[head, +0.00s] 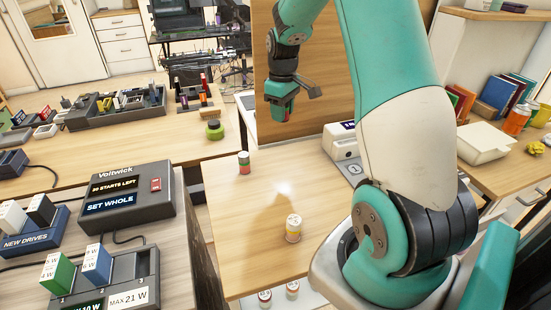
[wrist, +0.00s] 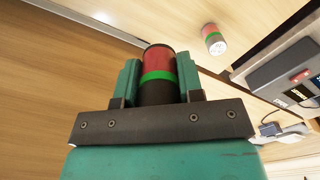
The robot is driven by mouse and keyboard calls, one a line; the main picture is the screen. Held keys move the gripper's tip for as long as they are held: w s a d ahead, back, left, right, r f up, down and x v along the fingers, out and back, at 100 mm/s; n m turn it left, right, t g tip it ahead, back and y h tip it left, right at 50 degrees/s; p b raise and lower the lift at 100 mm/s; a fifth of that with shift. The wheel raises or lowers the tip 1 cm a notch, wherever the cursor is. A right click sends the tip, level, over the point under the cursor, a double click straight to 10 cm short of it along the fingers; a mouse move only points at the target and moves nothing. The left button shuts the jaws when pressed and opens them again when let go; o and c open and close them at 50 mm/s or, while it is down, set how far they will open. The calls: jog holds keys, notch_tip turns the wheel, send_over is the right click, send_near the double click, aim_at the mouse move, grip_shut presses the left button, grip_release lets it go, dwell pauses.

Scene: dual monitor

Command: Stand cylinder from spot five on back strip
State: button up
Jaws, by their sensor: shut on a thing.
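My gripper (head: 283,108) is raised over the wooden table (head: 250,205). In the wrist view, my gripper (wrist: 160,75) is shut on a cylinder (wrist: 158,77) with a red end, a green band and a dark lower part. A pale cylinder with a yellowish band (head: 293,229) stands nearer, at mid-table. I cannot make out spot five or the back strip.
A white device (head: 342,140) stands on the table's right side, beside my arm. Two small cylinders (head: 265,298) (head: 292,289) show at the near edge. The Voltwick box (head: 125,197) is on a separate surface at left. The table's middle is mostly clear.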

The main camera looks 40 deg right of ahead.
aim_at(281, 163)
notch_tip(281, 163, down, 16)
jog(key=shift+r, duration=0.25)
jog(key=shift+f, duration=0.1)
jog(key=o, duration=0.9)
